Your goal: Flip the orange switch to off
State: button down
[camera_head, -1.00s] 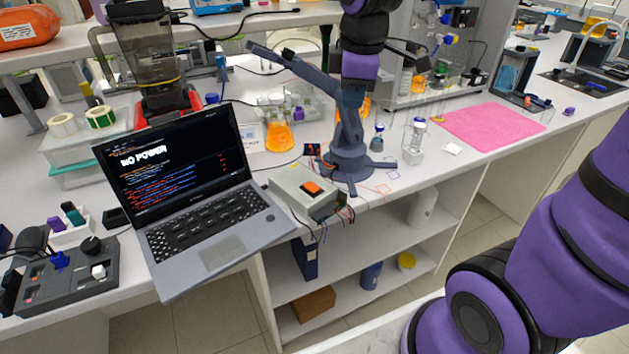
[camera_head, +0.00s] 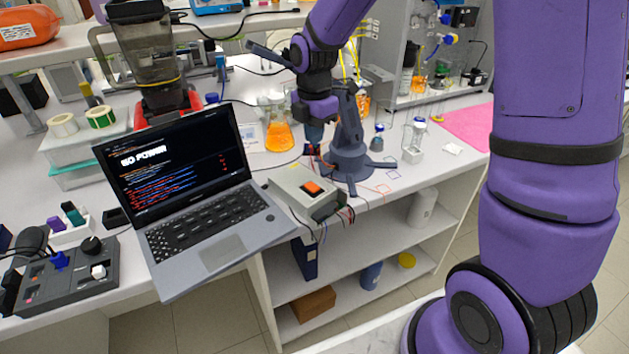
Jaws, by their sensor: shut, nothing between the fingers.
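The orange switch (camera_head: 312,187) is a rocker set in the top of a pale grey box (camera_head: 287,186) near the front edge of the bench. Which way the rocker is tipped is too small to tell. My gripper (camera_head: 313,151) hangs pointing down just behind the box and above the switch in the picture. It is shut and empty, apart from the switch as far as I can see. Its fingertips are small and partly lost against the dark things behind.
An open laptop (camera_head: 200,255) showing "NO POWER" stands left of the box. A dark blue-grey stand-like arm (camera_head: 348,160) is close behind and right of my gripper. An orange-filled flask (camera_head: 279,137) stands behind. Loose wires (camera_head: 345,211) hang from the box's right side.

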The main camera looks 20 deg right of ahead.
jog(key=shift+w+a+r, duration=0.1)
jog(key=shift+w, duration=0.05)
jog(key=shift+w+a+r, duration=0.2)
jog(key=shift+w, duration=0.35)
jog(key=shift+r, duration=0.1)
